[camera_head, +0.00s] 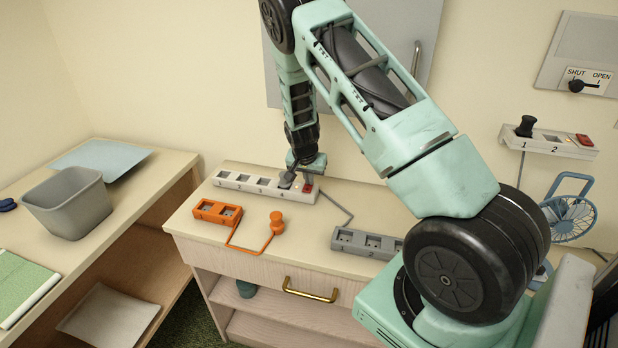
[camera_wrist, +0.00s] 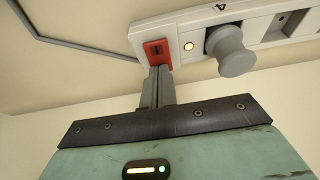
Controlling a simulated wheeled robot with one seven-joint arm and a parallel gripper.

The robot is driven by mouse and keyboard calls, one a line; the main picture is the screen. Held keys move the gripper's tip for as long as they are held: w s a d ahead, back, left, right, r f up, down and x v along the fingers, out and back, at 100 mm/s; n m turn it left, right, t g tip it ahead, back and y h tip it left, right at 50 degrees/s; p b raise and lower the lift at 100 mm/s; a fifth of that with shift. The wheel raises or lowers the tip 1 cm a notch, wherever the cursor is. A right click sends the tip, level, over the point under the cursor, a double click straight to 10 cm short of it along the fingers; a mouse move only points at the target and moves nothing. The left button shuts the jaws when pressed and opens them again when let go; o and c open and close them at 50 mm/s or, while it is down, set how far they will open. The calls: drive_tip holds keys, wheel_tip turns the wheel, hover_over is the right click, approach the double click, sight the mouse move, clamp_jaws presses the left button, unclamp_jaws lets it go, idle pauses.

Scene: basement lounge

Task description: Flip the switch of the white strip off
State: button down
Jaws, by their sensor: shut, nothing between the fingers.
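The white strip (camera_head: 232,181) lies along the back of the wooden cabinet top, with a row of numbered sockets. Its red switch (camera_head: 307,188) is at the right end, and also shows in the wrist view (camera_wrist: 157,48). A small amber light (camera_wrist: 188,46) beside the switch glows. A grey plug (camera_wrist: 229,52) sits in socket 4. My gripper (camera_wrist: 157,73) is shut and empty, its fingertips right at the near edge of the red switch. I cannot tell whether they touch it. In the head view my gripper (camera_head: 305,174) is over the strip's right end.
An orange strip (camera_head: 217,212) with an orange plug (camera_head: 277,222) and a grey strip (camera_head: 366,243) lie in front. Another pale strip (camera_head: 549,143) with a black plug is at the right wall, above a blue fan (camera_head: 571,211). A grey bin (camera_head: 70,203) stands left.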

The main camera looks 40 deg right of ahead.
drive_tip(key=shift+f, duration=0.2)
drive_tip(key=shift+s, duration=0.1)
drive_tip(key=shift+s+a, duration=0.4)
drive_tip(key=shift+a, duration=0.35)
